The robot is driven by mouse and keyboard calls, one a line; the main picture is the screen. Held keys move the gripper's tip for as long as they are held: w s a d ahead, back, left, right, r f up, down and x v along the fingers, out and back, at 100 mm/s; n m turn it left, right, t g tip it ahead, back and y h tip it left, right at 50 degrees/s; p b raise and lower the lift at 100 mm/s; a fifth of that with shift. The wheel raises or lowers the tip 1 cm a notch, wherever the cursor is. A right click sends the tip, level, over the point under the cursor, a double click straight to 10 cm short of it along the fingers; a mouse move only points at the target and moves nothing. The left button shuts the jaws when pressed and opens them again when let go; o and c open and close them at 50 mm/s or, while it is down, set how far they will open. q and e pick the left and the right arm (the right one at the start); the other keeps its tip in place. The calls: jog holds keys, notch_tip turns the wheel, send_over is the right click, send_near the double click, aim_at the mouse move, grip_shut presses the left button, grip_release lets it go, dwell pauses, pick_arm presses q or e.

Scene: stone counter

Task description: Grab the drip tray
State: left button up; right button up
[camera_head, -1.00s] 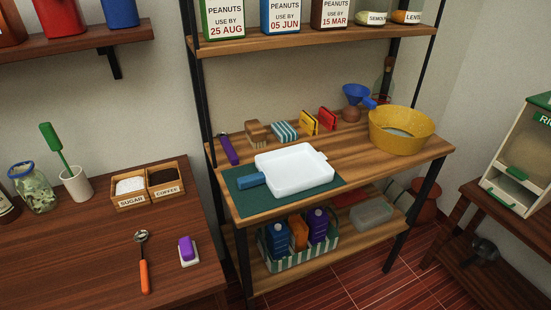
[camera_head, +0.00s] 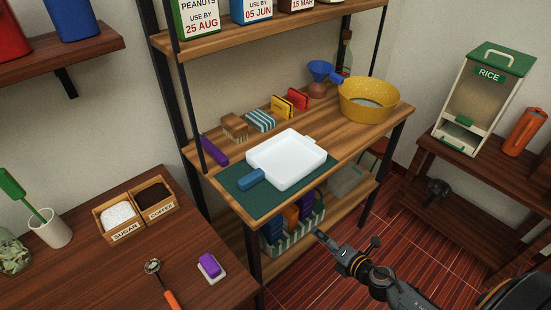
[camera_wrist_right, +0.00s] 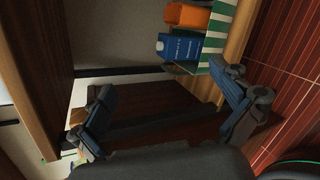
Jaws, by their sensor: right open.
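The white drip tray (camera_head: 288,158) lies flat on a dark green mat (camera_head: 245,200) on the middle shelf of the rack, with a blue-handled item (camera_head: 252,179) at its near left corner. My right gripper (camera_head: 347,240) is low in front of the rack, to the right of and below the tray, apart from it. In the right wrist view the gripper (camera_wrist_right: 167,95) has its fingers spread with nothing between them. The tray is not clearly visible in that view. My left gripper is not in view.
A striped crate (camera_head: 290,235) with cartons, including a blue one (camera_wrist_right: 178,47), is on the lower shelf. A black post (camera_head: 253,255) stands at the rack's front left.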

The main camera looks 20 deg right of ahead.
jog(key=w+a+r+n+y+p, duration=0.1)
jog(key=a+r+n+y, duration=0.1)
jog(key=r+n, duration=0.35)
jog(key=w+a+r+n+y, duration=0.1)
jog(key=a+r+n, duration=0.2)
jog(key=r, duration=0.6)
jog(key=n+y+p, duration=0.2)
jog(key=n+y, duration=0.1)
jog(key=n, duration=0.5)
send_near(254, 177)
jog(key=shift+w+a+f+t+p, duration=0.1)
jog(key=shift+w+a+t+p, duration=0.05)
jog(key=shift+w+a, duration=0.4)
jog(key=shift+w+a+f+t+p, duration=0.15)
jog(key=shift+w+a, duration=0.3)
jog(key=shift+a, duration=0.2)
jog(key=shift+h, duration=0.3)
jog(key=shift+d+x, duration=0.15)
jog(key=shift+x, duration=1.4)
jog(key=shift+d+x, duration=0.1)
jog(key=shift+x, duration=1.5)
jog(key=shift+f, duration=0.1)
jog(key=shift+c, duration=0.4)
jog(key=c, duration=1.1)
jog(key=shift+c, duration=0.9)
